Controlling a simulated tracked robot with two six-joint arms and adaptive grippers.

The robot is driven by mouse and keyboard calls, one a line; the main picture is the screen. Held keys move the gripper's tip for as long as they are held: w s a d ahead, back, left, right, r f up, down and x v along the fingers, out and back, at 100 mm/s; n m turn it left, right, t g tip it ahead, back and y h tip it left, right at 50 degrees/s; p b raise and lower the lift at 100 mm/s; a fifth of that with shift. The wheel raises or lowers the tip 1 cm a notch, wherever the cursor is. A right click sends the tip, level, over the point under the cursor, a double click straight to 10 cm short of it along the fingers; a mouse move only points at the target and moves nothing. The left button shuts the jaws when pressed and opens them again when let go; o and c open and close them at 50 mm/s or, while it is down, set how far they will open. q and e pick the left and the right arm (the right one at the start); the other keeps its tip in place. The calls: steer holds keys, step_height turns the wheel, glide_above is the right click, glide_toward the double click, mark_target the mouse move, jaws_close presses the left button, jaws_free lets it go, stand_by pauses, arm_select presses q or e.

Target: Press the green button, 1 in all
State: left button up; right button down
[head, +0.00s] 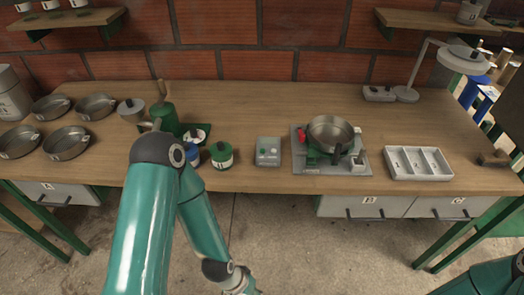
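A small grey box (268,158) stands on the wooden bench near its front edge, around the middle of the view. On its top is a small green button (262,151), with another small detail beside it that is too small to make out. My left arm rises from the bottom left, bends at its elbow over the bench's front edge and runs back down to the bottom edge. Its wrist shows there, in front of the bench, but the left gripper is out of view. Only a bit of my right arm shows at the bottom right corner; its gripper is out of view.
A machine with a metal bowl (330,131) and red knob stands right of the box, then a white divided tray (418,163). A green lidded jar (221,155) and a green grinder (165,112) stand left. Several pans sit far left. Bench behind the box is clear.

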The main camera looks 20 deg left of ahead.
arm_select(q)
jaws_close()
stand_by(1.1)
